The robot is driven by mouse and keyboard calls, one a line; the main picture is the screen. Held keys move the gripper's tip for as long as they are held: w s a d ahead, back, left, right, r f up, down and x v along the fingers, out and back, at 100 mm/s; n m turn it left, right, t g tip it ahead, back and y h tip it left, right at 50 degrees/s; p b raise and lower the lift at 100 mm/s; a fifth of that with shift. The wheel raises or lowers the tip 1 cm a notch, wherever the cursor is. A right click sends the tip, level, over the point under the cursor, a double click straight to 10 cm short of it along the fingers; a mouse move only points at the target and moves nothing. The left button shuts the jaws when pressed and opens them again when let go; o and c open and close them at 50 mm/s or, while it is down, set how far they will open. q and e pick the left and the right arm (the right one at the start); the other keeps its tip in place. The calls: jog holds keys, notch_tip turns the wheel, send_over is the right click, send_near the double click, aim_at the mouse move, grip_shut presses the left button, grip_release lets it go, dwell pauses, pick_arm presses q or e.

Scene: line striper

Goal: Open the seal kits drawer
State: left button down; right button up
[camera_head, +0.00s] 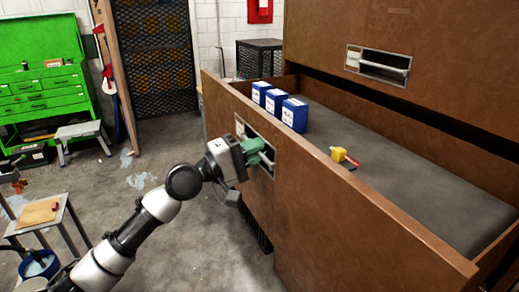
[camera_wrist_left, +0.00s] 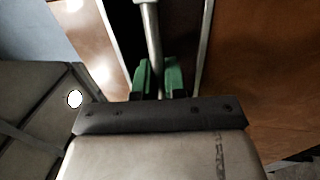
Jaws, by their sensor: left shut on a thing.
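The brown drawer (camera_head: 330,198) stands pulled out from its cabinet, its inside showing. Three blue and white boxes (camera_head: 294,115) stand in a row in its far left part. A yellow item with a red part (camera_head: 338,154) lies on the grey drawer floor. My left gripper (camera_head: 262,153), with green fingers, is at the recessed metal handle on the drawer front. In the left wrist view the green fingers (camera_wrist_left: 158,80) are shut on the handle bar (camera_wrist_left: 152,40), one on each side. My right gripper is not in view.
Another drawer front with a metal handle (camera_head: 378,65) is above the open one. A green tool chest (camera_head: 40,70), a small table (camera_head: 45,215) and a blue bucket (camera_head: 38,265) are at left.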

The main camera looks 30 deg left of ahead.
pick_arm(q)
jog(key=shift+f, duration=0.1)
jog(key=c, duration=1.5)
grip_release()
jog(key=shift+s+a+f, duration=0.15)
jog(key=shift+s+a, duration=0.05)
jog(key=shift+b+v, duration=3)
jog(key=shift+v, duration=2.1)
